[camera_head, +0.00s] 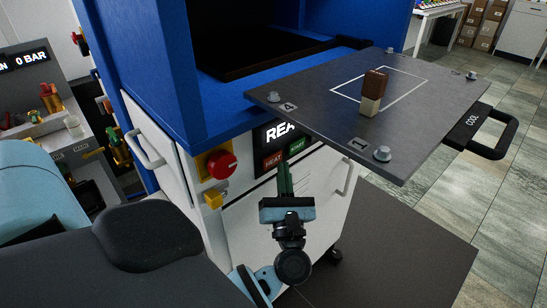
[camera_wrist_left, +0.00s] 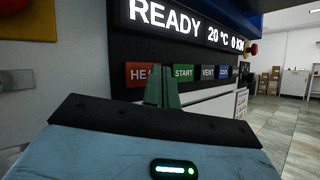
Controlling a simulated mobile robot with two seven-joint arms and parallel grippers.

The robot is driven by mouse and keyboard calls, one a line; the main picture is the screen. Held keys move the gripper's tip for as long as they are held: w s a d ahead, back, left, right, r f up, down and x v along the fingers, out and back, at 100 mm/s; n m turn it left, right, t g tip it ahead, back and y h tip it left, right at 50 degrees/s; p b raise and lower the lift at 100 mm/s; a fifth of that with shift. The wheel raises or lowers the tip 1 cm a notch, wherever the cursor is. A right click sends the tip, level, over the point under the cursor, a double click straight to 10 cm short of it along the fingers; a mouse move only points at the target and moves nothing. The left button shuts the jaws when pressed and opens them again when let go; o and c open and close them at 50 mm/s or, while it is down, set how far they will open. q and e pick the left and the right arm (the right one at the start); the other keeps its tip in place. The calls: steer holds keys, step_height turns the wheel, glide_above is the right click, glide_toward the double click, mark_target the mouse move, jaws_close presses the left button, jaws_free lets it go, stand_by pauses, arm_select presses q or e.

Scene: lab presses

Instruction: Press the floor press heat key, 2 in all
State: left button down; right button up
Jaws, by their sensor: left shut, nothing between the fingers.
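The floor press (camera_head: 155,75) is a tall blue and white machine. Its red heat key (camera_head: 272,161) sits on the dark front panel; in the left wrist view the key (camera_wrist_left: 136,74) is partly covered by my fingers, showing "HE". My left gripper (camera_head: 284,170) is shut and empty, its green fingers pointing at the panel. In the left wrist view the fingertips (camera_wrist_left: 161,72) overlap the key's right edge, between it and the green START key (camera_wrist_left: 183,72). I cannot tell whether they touch the panel. The display (camera_wrist_left: 185,22) reads READY, 20 °C. My right gripper is not in view.
A dark platen tray (camera_head: 430,95) with a handle sticks out to the right above the panel, with a brown and cream block (camera_head: 373,92) on it. A red knob (camera_head: 221,164) is left of the panel. VENT (camera_wrist_left: 208,72) and COOL (camera_wrist_left: 225,72) keys continue right.

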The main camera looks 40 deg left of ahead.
arm_select(q)
steer(key=shift+a, duration=0.1)
steer(key=shift+a, duration=0.35)
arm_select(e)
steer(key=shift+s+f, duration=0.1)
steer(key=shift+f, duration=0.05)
arm_select(q)
steer(key=shift+a, duration=0.4)
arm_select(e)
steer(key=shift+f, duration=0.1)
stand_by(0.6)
arm_select(q)
steer(key=shift+d, duration=0.1)
steer(key=shift+d+b, duration=0.4)
steer(key=shift+d, duration=0.35)
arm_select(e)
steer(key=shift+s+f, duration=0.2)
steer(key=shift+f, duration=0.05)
